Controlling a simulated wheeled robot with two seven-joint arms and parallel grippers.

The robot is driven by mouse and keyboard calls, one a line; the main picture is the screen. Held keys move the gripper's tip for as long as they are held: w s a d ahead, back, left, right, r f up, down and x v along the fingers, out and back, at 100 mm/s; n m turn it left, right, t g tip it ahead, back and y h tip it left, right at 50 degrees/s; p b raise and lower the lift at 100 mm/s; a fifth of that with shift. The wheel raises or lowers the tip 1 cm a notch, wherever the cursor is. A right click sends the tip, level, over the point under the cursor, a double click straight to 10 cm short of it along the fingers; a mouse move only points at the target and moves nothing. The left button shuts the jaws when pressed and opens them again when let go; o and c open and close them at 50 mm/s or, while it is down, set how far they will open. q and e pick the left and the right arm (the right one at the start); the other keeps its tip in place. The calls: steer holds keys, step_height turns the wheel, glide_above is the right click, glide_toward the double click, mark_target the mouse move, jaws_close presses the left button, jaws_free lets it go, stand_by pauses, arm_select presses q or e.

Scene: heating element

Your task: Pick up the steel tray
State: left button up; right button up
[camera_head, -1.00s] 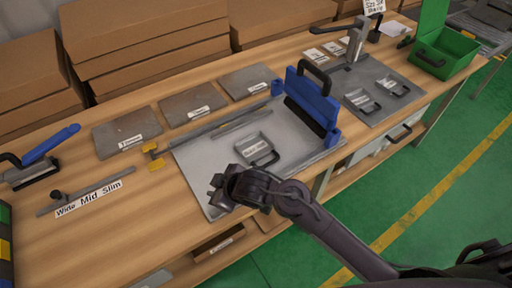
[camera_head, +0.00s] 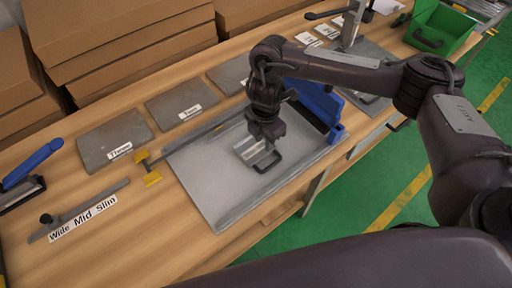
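A small grey metal tray (camera_head: 247,150) with a black handle (camera_head: 269,163) lies on the pale metal plate of the bench tool, partly covered by my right gripper; I take it to be the steel tray, but its label is not readable. My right gripper (camera_head: 262,143) points down right at the tray, its fingers over or at the tray's top. Whether they touch or close on it is hidden. My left gripper is not in view.
The metal plate (camera_head: 205,185) carries a blue hinged part (camera_head: 318,105) behind the gripper. Flat labelled sheets (camera_head: 115,140) lie along the back of the wooden bench. A green bin (camera_head: 440,35) stands far right. Cardboard boxes (camera_head: 120,45) line the back.

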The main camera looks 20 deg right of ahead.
mark_target(264, 155)
steer(key=shift+s+f+b, duration=0.25)
steer(key=shift+f+b, duration=0.05)
steer(key=shift+f, duration=0.7)
steer(key=shift+w+d+f, duration=0.1)
steer(key=shift+w+f, duration=0.05)
steer(key=shift+f, duration=2.55)
jaws_close()
